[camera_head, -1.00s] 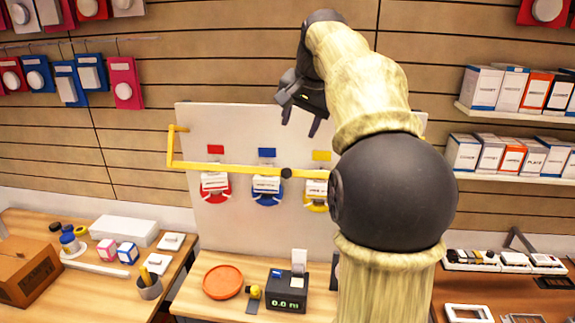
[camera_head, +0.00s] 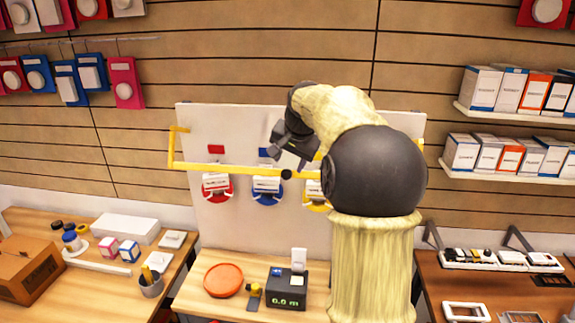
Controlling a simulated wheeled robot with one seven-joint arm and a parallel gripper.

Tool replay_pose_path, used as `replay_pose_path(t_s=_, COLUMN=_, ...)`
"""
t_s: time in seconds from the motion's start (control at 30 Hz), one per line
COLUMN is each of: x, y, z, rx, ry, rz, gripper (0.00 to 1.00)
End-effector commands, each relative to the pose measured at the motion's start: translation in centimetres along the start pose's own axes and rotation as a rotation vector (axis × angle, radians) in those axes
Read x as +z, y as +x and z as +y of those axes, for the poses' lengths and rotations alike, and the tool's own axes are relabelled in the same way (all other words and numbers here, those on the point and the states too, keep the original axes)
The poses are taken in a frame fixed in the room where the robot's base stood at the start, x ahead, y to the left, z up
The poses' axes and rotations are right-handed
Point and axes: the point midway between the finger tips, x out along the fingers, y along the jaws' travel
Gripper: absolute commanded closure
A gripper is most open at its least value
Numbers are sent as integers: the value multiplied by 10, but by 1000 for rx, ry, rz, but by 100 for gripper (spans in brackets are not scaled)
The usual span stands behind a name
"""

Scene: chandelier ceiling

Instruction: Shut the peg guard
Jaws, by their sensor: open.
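The peg guard (camera_head: 228,168) is a yellow bar running across a white upright board (camera_head: 240,225). Its left end bends upward to a short hook near the board's left edge, and a dark knob sits on it near the middle. Red, blue and yellow round items with white labels hang at the bar; the red item (camera_head: 217,188) and blue item (camera_head: 267,190) show well, the yellow one (camera_head: 315,195) is partly behind my arm. My gripper (camera_head: 280,146) is open and empty, in front of the board just above the bar. My arm hides the bar's right part.
Below the board a wooden table holds an orange dish (camera_head: 223,280) and a dark display box (camera_head: 287,290). Side tables with small goods (camera_head: 118,250) stand left and right. Boxed goods fill the right shelves (camera_head: 510,175).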

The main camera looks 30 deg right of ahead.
Motion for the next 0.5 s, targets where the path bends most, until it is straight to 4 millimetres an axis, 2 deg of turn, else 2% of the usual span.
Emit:
replay_pose_path(t_s=0.2, x=0, y=31, z=0, rx=1, ry=-1, rz=-3, gripper=51)
replay_pose_path(t_s=0.5, x=0, y=40, z=0, rx=0, ry=-1, rz=0, gripper=51)
